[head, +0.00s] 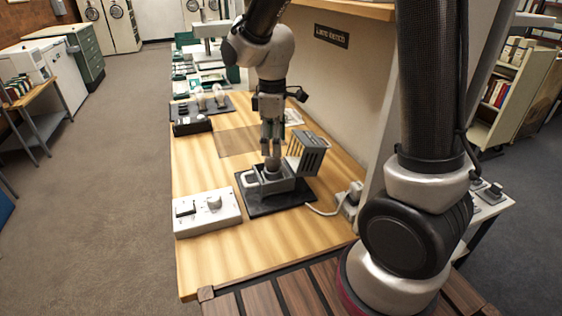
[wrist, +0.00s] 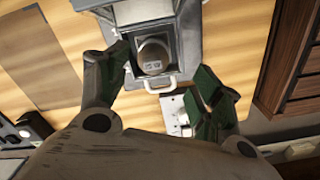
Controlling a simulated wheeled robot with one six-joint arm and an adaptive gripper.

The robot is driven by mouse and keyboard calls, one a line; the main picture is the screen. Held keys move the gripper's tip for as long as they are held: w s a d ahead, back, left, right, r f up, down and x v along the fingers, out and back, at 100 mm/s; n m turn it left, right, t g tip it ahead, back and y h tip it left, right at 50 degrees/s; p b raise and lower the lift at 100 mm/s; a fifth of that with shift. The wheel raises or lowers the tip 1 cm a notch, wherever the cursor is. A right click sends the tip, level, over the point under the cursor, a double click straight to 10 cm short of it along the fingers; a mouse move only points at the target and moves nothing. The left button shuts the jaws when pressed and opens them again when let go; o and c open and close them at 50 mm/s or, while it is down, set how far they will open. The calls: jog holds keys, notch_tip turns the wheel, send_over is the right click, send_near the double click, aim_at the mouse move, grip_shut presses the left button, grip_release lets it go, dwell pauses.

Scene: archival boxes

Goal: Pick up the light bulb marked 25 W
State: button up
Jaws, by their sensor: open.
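A round light bulb (wrist: 153,55) sits in the grey metal lamp housing (wrist: 188,42) in the wrist view. It carries a small dark marking that is too blurred to read for sure. In the head view the bulb (head: 272,163) shows just below my gripper (head: 271,148), inside the grey housing on a black base (head: 285,199). My gripper is open, with its dark green fingers spread in the wrist view (wrist: 165,72), the bulb lying between and beyond them. Two more pale bulbs (head: 219,97) stand on a dark tray farther back; their markings cannot be read.
The slatted hood (head: 308,152) of the housing stands tilted at its right. A white switch box (head: 208,212) is at the front left, and a white plug unit (head: 349,199) with a cable at right. A black box (head: 192,126) lies behind. The bench's front (head: 250,255) is clear.

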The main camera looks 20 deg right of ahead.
aim_at(272, 155)
jog(key=shift+f+n, duration=0.15)
jog(key=shift+n, duration=0.25)
jog(key=f, duration=0.5)
jog(key=w+f, duration=0.1)
jog(key=f, duration=0.1)
jog(key=shift+f, duration=0.25)
jog(key=c, duration=1.2)
